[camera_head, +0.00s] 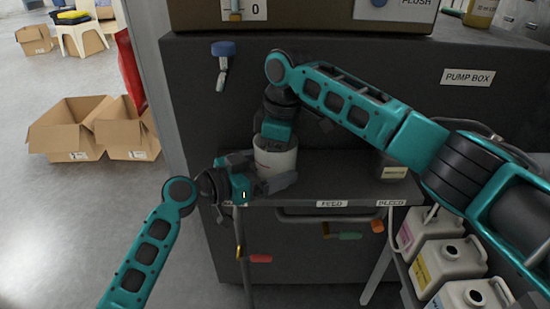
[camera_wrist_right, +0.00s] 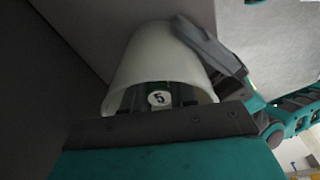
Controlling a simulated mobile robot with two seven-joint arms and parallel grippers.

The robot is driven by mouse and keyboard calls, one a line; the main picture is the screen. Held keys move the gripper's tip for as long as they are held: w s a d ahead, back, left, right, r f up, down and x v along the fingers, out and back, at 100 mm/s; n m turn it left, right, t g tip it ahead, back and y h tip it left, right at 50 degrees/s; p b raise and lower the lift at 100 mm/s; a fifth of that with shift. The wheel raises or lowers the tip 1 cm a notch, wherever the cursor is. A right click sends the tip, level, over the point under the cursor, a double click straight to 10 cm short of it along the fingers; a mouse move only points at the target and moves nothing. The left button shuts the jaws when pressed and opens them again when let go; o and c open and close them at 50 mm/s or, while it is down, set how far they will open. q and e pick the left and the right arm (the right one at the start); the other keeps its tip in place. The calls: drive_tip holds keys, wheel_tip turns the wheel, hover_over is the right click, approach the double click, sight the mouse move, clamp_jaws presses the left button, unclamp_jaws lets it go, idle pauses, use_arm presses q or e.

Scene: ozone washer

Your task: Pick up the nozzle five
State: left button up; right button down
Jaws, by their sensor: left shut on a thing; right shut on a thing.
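A white cup (camera_head: 277,163) stands on the dark shelf (camera_head: 320,188) in front of the grey box. My left gripper (camera_head: 262,178) is shut on the cup from its left front. One grey finger of it lies along the cup's outside in the right wrist view. My right gripper (camera_head: 276,143) points down into the cup, and its fingertips are hidden by the cup's wall. In the right wrist view, a round white label with a 5, on nozzle five (camera_wrist_right: 159,98), shows inside the cup's mouth. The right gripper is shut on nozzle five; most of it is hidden.
A blue-handled tap (camera_head: 222,50) sticks out above the shelf at the left. FEED (camera_head: 332,204) and BLEED (camera_head: 391,202) labels sit on the shelf's front edge. Several white jugs (camera_head: 447,262) stand low at the right. Open cardboard boxes (camera_head: 75,130) lie on the floor at the left.

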drive_tip(key=shift+r, duration=4.9)
use_arm(q)
drive_tip(key=o, duration=0.5)
